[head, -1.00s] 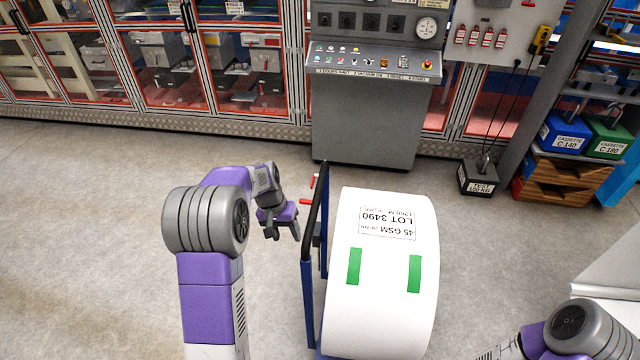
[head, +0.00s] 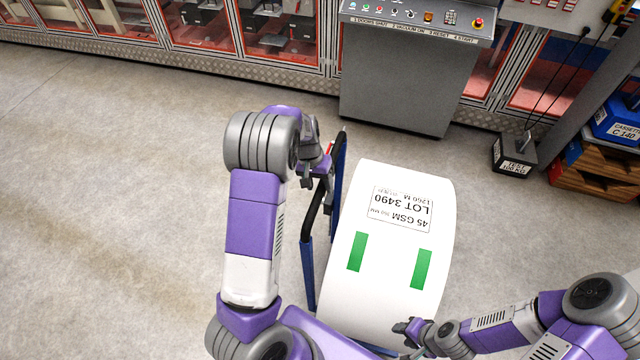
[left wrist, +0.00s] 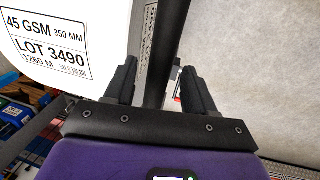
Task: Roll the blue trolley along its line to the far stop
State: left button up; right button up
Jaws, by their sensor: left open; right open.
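The blue trolley (head: 308,272) stands on the floor ahead of me. It carries a large white roll (head: 385,290) with a LOT 3490 label and two green strips. Its black handle bar (head: 312,212) runs along its left side. My left gripper (head: 308,180) is at the far part of this handle. In the left wrist view its fingers are open, and the black bar (left wrist: 160,50) lies between them; I cannot tell whether they touch it. My right gripper (head: 408,330) is open at the near right side of the roll. The line and the far stop are not visible.
A grey control console (head: 405,85) stands beyond the trolley. Glazed cabinets line the back. The floor on the left is clear.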

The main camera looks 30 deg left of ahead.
pick_arm(q)
jog(key=shift+d+f, duration=0.1)
jog(key=shift+f, duration=0.3)
grip_shut()
